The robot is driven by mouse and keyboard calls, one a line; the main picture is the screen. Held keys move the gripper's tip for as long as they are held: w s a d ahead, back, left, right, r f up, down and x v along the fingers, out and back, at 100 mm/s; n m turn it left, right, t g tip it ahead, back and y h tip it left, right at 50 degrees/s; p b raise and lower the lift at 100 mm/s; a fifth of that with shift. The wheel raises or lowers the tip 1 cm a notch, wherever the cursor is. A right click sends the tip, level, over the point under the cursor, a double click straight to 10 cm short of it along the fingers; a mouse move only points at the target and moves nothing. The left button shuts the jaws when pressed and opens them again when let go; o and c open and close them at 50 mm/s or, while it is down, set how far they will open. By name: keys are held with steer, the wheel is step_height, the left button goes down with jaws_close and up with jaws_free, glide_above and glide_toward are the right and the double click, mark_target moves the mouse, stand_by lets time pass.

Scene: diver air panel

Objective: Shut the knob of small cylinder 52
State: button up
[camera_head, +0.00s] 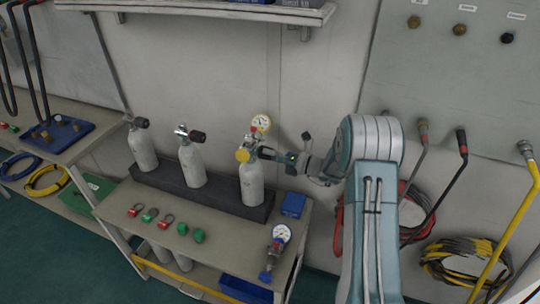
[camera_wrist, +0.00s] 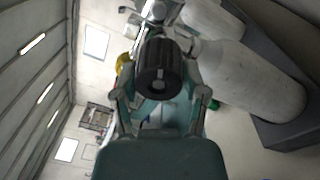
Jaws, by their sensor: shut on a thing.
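Three small pale cylinders stand upright in a dark rack (camera_head: 225,197): a left one (camera_head: 142,150), a middle one (camera_head: 193,165) and a right one (camera_head: 251,186). No number is readable on them. The right one carries a round gauge (camera_head: 261,123) and a yellow part at its valve. My gripper (camera_head: 266,154) reaches in from the right at this valve. In the wrist view my gripper (camera_wrist: 162,82) is shut on a black ribbed knob (camera_wrist: 160,62), with a finger on each side. A pale cylinder (camera_wrist: 252,82) lies to the right there. The knob is mostly hidden in the head view.
The bench (camera_head: 120,211) holds several red and green rings and caps, a blue box (camera_head: 293,204) and a loose gauge fitting (camera_head: 281,236). A shelf (camera_head: 220,10) hangs above. Hoses hang from the wall panel (camera_head: 450,80) at right, near my arm.

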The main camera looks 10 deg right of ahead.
steer(key=shift+f+m, duration=0.2)
steer(key=shift+m, duration=1.8)
steer(key=shift+s, duration=0.1)
steer(key=o, duration=1.2)
steer(key=shift+c, duration=0.2)
steer(key=shift+r, duration=0.1)
